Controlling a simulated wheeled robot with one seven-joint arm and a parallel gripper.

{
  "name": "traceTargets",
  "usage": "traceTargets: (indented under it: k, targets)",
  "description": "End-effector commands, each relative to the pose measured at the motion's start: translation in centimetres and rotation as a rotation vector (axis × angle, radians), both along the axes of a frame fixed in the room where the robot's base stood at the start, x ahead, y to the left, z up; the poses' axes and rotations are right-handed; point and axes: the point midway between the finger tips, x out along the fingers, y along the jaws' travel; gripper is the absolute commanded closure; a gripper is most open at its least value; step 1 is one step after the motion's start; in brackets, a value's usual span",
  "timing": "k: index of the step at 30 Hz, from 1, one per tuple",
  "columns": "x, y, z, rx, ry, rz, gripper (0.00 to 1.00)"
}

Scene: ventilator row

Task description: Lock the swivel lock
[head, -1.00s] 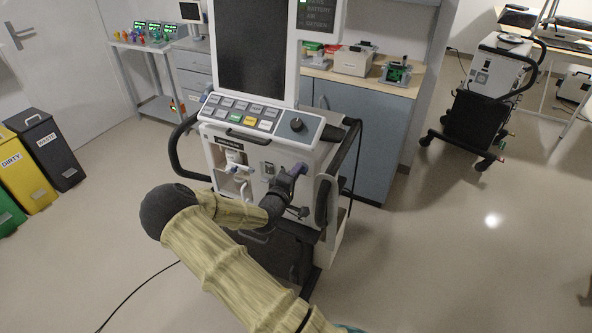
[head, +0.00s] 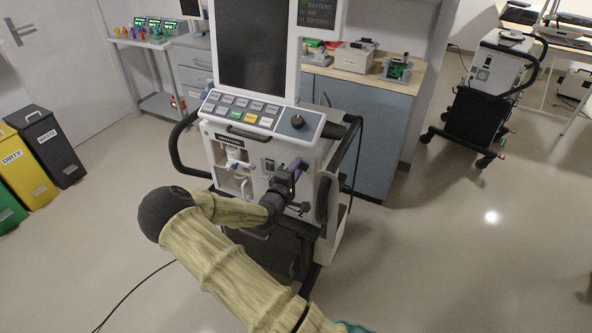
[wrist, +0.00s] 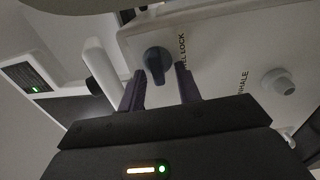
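The swivel lock is a dark, rounded knob (wrist: 157,62) on the ventilator's pale front panel, beside printed lettering of which "EL LOCK" is readable. In the wrist view my gripper (wrist: 160,72) is open, with one dark purple finger on each side of the knob's lower end. Gaps show between the fingers and the knob; I cannot tell how deep the fingers reach. In the head view my gripper (head: 297,167) is at the right part of the ventilator's front (head: 222,140), and the knob is hidden behind it.
A white bar (wrist: 101,76) stands left of the fingers in the wrist view. A round port (wrist: 278,82) by the partly hidden "INHALE" label is to the right. Open floor (head: 440,250) lies right of the ventilator; bins (head: 45,145) stand far left.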

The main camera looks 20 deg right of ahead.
Motion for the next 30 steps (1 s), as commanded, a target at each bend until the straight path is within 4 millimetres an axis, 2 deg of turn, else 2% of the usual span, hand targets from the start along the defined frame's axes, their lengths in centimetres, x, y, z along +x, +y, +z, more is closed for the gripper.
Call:
traceTargets:
  k: [6, 11, 30]
  targets:
    - [-0.1, 0.1, 0.0, 0.000, -0.001, -0.001, 0.66]
    - [-1.0, 1.2, 0.0, 0.001, -0.001, 0.000, 0.66]
    - [-8.9, 10.7, 0.0, 0.001, 0.000, 0.003, 0.66]
